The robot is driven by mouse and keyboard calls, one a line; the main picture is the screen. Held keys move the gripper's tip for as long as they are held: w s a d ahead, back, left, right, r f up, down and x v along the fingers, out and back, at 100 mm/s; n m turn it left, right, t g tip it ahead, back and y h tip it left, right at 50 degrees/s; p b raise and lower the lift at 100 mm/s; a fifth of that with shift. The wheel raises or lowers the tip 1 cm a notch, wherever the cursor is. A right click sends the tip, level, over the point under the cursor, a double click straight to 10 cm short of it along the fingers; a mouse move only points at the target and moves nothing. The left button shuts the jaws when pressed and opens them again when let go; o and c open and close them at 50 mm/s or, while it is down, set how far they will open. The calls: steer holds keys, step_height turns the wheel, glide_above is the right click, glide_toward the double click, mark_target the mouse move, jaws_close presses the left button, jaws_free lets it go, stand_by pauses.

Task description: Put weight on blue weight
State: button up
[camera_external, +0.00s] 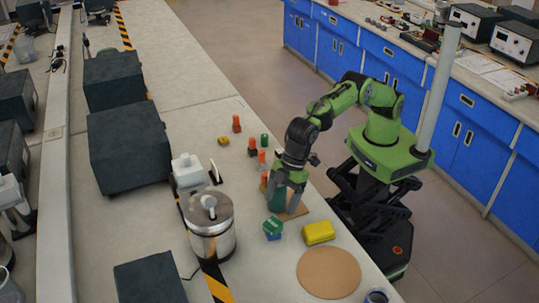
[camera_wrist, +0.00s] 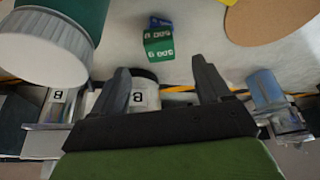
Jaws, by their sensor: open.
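A green weight (camera_external: 273,225) marked 500 g and a blue weight (camera_external: 273,237) are together on the bench, left of the yellow block. The green one looks to be on or against the blue one; I cannot tell surely which. In the wrist view the green weight (camera_wrist: 158,45) covers much of the blue weight (camera_wrist: 160,21), whose edge shows beyond it. My gripper (camera_wrist: 163,84) is open, with nothing between its fingers, apart from both weights. In the external view my gripper (camera_external: 288,178) is over the bench behind the weights, by a teal container.
The teal container (camera_external: 277,200) stands close to my gripper. A yellow block (camera_external: 318,232) and round cork mat (camera_external: 328,273) lie right of the weights. A metal pot (camera_external: 211,240) stands left. Several small orange-topped items, including one (camera_external: 236,123), stand farther back.

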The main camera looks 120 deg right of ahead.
steer(key=v, duration=0.4)
steer(key=shift+s+r, duration=0.1)
steer(key=shift+r, duration=0.05)
steer(key=s+d+r+m+t, duration=0.1)
steer(key=s+d+r+m, duration=0.1)
steer(key=s+d+r, duration=1.4)
steer(key=s+d+f+m, duration=0.1)
steer(key=s+d+f, duration=0.1)
steer(key=s, duration=0.5)
steer(key=s+d+f+h, duration=0.1)
steer(key=s+d+f, duration=0.2)
steer(key=s, duration=0.5)
steer(key=s+d+f+m, duration=0.1)
steer(key=s+d+f, duration=0.1)
steer(key=s, duration=0.5)
steer(key=shift+s+d+f+m+h, duration=0.25)
steer(key=shift+d+f+m+h, duration=0.05)
steer(key=shift+h, duration=0.1)
